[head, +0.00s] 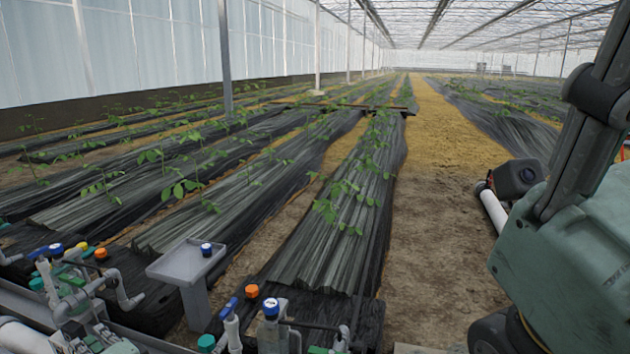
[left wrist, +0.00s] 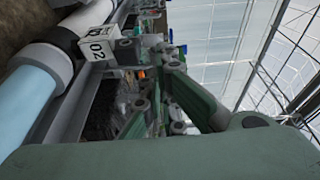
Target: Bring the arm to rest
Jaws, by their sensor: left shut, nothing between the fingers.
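My left gripper (left wrist: 168,62) shows in the left wrist view, with its green fingers drawn together and nothing seen between them. Pipework of the skid fills the background behind the fingertips; I cannot tell how far away it is. In the head view a large green and dark part of my own arm fills the right edge, close to the camera. No fingertips can be made out there. My right gripper is not in view.
Skid valves and pipes (head: 75,300) stand at the lower left. A small grey stand (head: 185,264) holds a blue-topped cap (head: 206,249). A blue-capped fitting (head: 271,308) is at the bottom centre. A black container (head: 517,177) lies at the right. Bare soil (head: 435,240) is clear.

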